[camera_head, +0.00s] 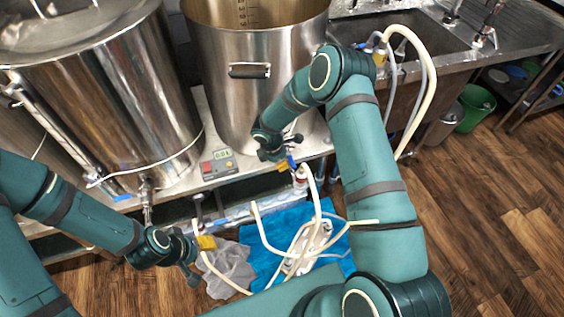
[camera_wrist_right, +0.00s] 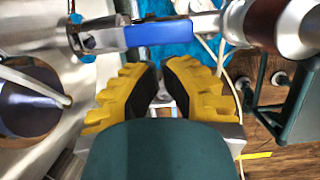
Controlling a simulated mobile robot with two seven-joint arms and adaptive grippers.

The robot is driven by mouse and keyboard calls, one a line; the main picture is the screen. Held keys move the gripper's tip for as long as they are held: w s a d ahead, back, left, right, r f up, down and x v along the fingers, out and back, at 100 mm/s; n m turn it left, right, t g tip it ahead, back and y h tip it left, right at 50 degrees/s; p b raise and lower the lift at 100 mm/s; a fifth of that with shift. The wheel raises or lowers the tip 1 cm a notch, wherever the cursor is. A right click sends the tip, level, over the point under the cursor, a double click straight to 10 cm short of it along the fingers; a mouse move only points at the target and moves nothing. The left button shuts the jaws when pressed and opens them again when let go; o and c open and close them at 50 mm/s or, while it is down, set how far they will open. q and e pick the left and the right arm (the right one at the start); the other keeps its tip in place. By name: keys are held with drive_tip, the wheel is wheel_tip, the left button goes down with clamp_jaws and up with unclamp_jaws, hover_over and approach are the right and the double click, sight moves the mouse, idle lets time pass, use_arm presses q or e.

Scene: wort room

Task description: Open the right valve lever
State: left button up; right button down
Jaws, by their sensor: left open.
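The right valve lever (camera_wrist_right: 160,33) has a blue handle and lies crosswise in the right wrist view, just beyond my fingertips. It also shows as a small blue piece in the head view (camera_head: 291,161), at the base of the middle steel pot (camera_head: 250,100). My right gripper (camera_wrist_right: 158,78) is open, its yellow fingers apart with no lever between them. The lever looks clear of the fingers; whether anything touches is hard to tell. My left gripper (camera_head: 200,253) is open near the left pot's valve (camera_head: 147,200), below the bench edge.
A red and grey controller (camera_head: 218,166) sits on the bench between the pots. Pale hoses (camera_head: 262,235) run down to a blue cloth (camera_head: 262,262) on the floor. A sink (camera_head: 400,35) is at the back right. Open wooden floor lies at the right.

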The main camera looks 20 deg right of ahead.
use_arm(q)
drive_tip(key=shift+p+v, duration=0.9)
drive_tip(key=shift+v, duration=0.05)
use_arm(e)
drive_tip(key=a+r, duration=0.5)
drive_tip(key=r, duration=0.4)
drive_tip(key=shift+w+a+r, duration=0.15)
drive_tip(key=shift+a+r, duration=0.15)
drive_tip(key=shift+r, duration=0.1)
use_arm(q)
drive_tip(key=shift+a+f, duration=0.1)
drive_tip(key=shift+a, duration=0.15)
use_arm(e)
drive_tip(key=s+a+f+m+y, duration=0.1)
drive_tip(key=s+a+m+y, duration=0.2)
drive_tip(key=s+m, duration=0.6)
drive_tip(key=s+a+f+m+t+y, duration=0.1)
drive_tip(key=s+a+f+m+y, duration=0.1)
drive_tip(key=s+m, duration=0.8)
drive_tip(key=s+a+y, duration=0.1)
drive_tip(key=s+a, duration=0.1)
drive_tip(key=s, duration=0.1)
drive_tip(key=shift+s+f+m+t+y, duration=0.2)
drive_tip(key=shift+s+m+t+y, duration=0.1)
drive_tip(key=shift+s, duration=0.05)
